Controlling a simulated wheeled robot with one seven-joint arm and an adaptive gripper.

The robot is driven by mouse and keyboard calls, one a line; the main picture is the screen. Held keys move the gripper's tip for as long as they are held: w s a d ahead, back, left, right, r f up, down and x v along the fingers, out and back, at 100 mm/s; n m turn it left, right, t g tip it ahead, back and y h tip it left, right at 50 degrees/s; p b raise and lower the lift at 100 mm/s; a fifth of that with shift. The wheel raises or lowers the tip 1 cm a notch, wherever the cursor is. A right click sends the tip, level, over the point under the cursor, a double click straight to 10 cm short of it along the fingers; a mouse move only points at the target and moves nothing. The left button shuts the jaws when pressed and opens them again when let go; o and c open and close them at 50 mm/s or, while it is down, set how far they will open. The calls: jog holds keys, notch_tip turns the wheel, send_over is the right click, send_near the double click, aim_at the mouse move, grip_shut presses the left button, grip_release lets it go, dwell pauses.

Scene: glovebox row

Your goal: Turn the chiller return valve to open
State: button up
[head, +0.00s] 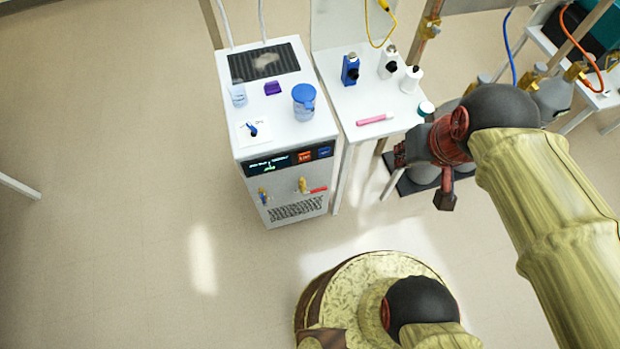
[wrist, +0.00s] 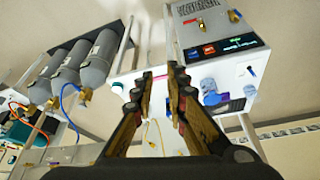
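The white chiller (head: 282,150) stands left of the side table. Its front bears two brass valves: one with a blue handle (head: 262,192) at the left, pointing about up and down, and one with a red handle (head: 315,190) at the right, lying sideways. I cannot read which is the return valve. In the wrist view, the picture is turned over and the red handle (wrist: 193,20) and blue handle (wrist: 236,15) show at the top. My gripper (wrist: 162,78) is open and empty, its fingers apart. In the head view it is right of the chiller, apart from both valves.
On the chiller top are a blue-lidded jug (head: 304,103), a clear beaker (head: 238,95) and a purple block (head: 273,88). The side table (head: 345,100) holds bottles and a pink pen (head: 375,119). Gas cylinders (wrist: 100,60) stand beyond it. The floor before the chiller is clear.

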jog(key=shift+o, duration=1.4)
notch_tip(320, 180, down, 11)
jog(key=w+d+m+g+b, duration=0.1)
jog(key=w+d+g, duration=0.1)
jog(key=g, duration=0.1)
jog(key=shift+w+r+g, duration=0.15)
jog(key=shift+w+g, duration=0.25)
jog(key=m+g+y+b, duration=0.45)
jog(key=m+y, duration=0.95)
jog(key=m, duration=1.7)
send_near(325, 189)
jog(key=s+a+f+t+b, duration=0.1)
jog(key=s+a+f+t, duration=0.2)
jog(key=s, duration=0.9)
jog(key=w+m, duration=0.3)
jog(key=w+m+t+y, duration=0.1)
jog(key=w+m, duration=0.2)
jog(key=m, duration=0.1)
jog(key=w+a+r+m+t, duration=0.1)
jog(key=w+m, duration=0.2)
jog(key=shift+m+y, duration=0.3)
jog(key=shift+y, duration=0.1)
jog(key=shift+b+x, duration=0.9)
jog(key=shift+x, duration=2.9)
jog(key=shift+f, duration=0.1)
jog(key=shift+c, duration=1.3)
